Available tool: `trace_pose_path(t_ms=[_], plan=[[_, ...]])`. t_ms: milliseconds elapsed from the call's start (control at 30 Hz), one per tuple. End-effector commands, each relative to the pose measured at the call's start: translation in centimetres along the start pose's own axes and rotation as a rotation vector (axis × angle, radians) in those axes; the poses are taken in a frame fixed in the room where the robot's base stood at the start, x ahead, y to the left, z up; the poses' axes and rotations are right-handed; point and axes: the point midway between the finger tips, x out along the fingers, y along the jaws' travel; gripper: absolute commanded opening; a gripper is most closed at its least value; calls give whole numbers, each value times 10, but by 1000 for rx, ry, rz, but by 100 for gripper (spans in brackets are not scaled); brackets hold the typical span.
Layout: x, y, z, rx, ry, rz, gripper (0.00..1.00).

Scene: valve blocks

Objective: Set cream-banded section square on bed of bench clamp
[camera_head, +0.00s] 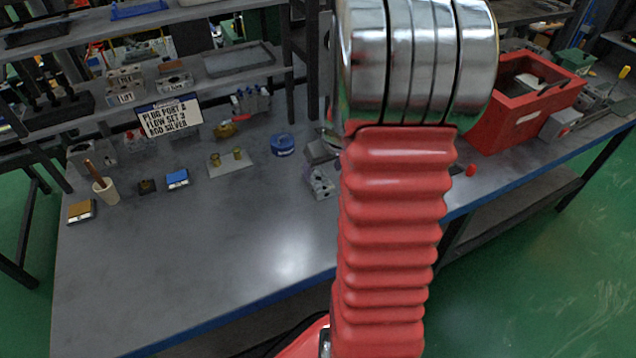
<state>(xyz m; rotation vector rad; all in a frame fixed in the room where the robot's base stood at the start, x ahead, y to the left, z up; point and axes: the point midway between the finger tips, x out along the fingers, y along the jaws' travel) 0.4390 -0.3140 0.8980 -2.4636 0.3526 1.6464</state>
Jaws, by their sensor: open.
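My own red ribbed arm and its silver links fill the middle of the head view and cover part of the bench. My gripper does not show. A grey valve block (320,184) with holes sits on the bench just left of my arm. A grey item (320,151) behind it is partly covered by my arm, and I cannot tell whether it is the bench clamp. No cream band can be made out on any block, so I cannot pick out the cream-banded section.
The grey bench (200,260) is clear at its front left. A sign (170,118), a cup (105,190), a blue-topped box (177,179), a blue roll (283,144) and a plate with brass fittings (231,164) stand behind. A red crate (505,120) is at right. Shelves overhang the back.

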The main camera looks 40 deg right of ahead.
Motion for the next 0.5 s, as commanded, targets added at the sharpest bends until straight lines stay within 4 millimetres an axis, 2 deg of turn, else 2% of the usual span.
trace_pose_path(t_ms=[167,500], plan=[[7,-1,1,0,-1,-1,67],[44,-3,2,1,-1,-1,67]])
